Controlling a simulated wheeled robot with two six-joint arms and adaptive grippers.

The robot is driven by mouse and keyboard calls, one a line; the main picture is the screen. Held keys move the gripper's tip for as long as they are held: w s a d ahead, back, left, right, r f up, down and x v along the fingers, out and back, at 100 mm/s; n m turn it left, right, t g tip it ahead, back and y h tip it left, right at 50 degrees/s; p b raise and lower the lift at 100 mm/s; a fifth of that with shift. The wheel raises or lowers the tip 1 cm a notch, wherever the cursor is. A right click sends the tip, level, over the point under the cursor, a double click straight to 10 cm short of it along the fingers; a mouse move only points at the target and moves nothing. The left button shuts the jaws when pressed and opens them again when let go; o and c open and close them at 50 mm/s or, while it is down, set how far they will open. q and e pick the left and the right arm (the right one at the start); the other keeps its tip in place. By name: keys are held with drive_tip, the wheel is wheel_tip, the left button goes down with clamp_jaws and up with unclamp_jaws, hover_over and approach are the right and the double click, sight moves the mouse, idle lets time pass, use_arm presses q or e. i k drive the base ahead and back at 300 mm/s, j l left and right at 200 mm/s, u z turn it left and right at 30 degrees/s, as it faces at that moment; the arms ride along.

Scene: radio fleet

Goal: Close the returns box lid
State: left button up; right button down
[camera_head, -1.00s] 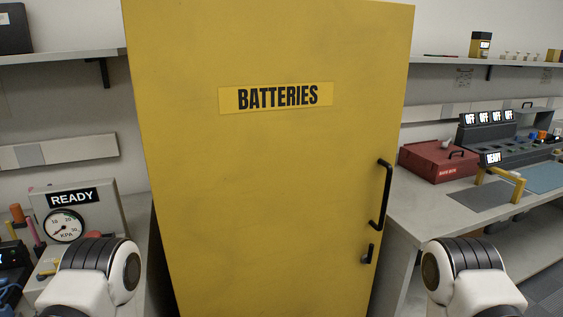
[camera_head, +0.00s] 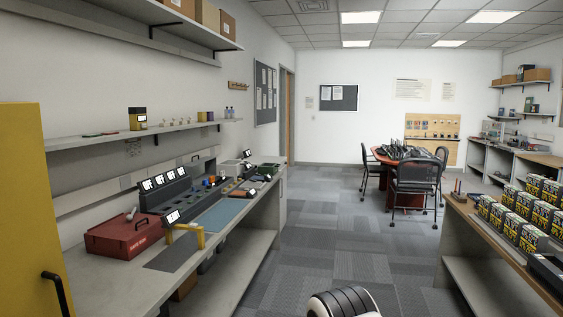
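I cannot pick out a box that is readably labelled as the returns box. A red box (camera_head: 124,238) with a dark handle on top and small white lettering stands on the left workbench; its lid looks shut. A small whitish open bin (camera_head: 230,168) sits farther along the same bench, too small to tell more. Neither of my grippers is in view; only a white and black part of my arm shows at the bottom edge.
A yellow cabinet (camera_head: 22,190) stands close at the left. The grey workbench (camera_head: 150,290) runs along the left wall. A dark chair (camera_head: 416,183) stands by a table at the back. A right-hand bench (camera_head: 500,255) holds several boxed radios. The carpet aisle (camera_head: 335,225) between is clear.

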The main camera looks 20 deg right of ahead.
sight(210, 162)
drive_tip(key=z, duration=0.2)
drive_tip(key=i+l+z, duration=0.4)
drive_tip(key=i, duration=0.25)
drive_tip(key=i+z, duration=0.4)
drive_tip(key=i, duration=0.25)
